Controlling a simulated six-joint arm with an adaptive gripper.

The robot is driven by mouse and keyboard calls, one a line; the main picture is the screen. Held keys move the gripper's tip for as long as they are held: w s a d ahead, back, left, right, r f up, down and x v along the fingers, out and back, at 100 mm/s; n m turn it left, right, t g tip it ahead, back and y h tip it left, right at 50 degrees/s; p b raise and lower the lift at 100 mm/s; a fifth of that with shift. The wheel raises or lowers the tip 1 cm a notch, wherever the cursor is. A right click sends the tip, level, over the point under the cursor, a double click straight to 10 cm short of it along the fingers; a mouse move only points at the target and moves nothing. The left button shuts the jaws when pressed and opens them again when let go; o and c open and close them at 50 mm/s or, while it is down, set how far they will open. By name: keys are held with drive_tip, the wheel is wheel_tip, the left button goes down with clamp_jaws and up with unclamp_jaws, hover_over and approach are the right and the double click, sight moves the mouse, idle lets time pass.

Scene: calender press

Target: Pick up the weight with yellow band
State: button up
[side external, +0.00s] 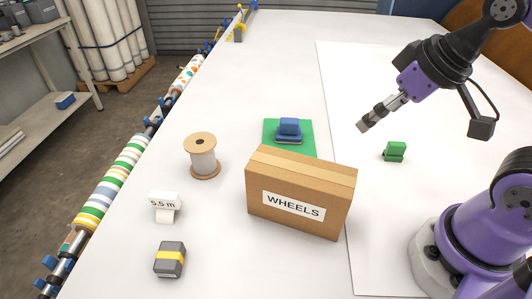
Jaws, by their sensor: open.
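The weight with yellow band (170,259) is a dark grey block with a yellow stripe around its middle. It sits on the white table at the front left in the side external view. My gripper (363,125) is in the air at the upper right, pointing down and to the left. It is open and empty, far from the weight. The cardboard box lies between them in the picture. Nothing hides the weight.
A cardboard box (300,200) marked WHEELS stands mid-table. Behind it, a blue block (288,128) rests on a green mat (306,148). A spool (202,160), a white "5.5 m" roll (165,205) and a green block (395,151) stand nearby. Patterned rolls (113,180) line the left edge.

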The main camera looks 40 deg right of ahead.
drive_tip(key=n+g+y, duration=0.1)
drive_tip(key=n+y, duration=0.3)
drive_tip(key=n, duration=0.5)
approach(169, 256)
drive_tip(key=x, duration=0.3)
drive_tip(key=shift+w+a, duration=0.1)
drive_tip(key=x, duration=0.6)
drive_tip(key=c, duration=1.6)
